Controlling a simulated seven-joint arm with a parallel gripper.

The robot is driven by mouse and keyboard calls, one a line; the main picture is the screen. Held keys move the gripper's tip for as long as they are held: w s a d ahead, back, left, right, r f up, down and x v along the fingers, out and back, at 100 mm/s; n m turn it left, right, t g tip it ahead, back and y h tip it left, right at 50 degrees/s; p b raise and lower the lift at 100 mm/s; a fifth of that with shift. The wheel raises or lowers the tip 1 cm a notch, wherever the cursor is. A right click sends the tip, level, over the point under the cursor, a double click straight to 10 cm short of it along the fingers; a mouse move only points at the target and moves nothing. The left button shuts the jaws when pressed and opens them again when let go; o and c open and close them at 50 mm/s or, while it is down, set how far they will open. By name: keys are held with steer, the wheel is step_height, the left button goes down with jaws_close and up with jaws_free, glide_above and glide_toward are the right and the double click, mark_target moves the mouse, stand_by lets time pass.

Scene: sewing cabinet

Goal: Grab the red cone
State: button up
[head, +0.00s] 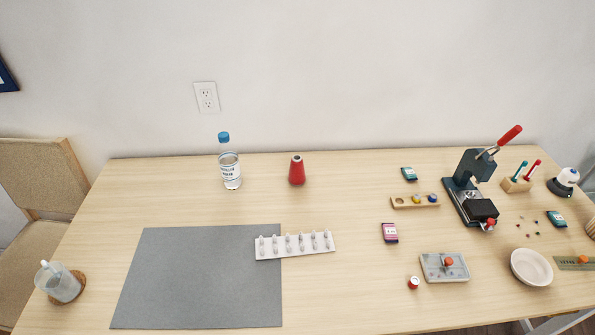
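A red cone (297,172) with a narrow dark top stands upright at the back of the wooden table, left of the table's middle, in the head view. Nothing touches it and nothing hides it. My gripper is not in view.
A water bottle (230,163) with a blue cap stands left of the cone. A white rack (295,253) with a row of small pieces lies in front, overlapping a grey mat (190,290). A lever press (471,187) stands at the right. The table around the cone is clear.

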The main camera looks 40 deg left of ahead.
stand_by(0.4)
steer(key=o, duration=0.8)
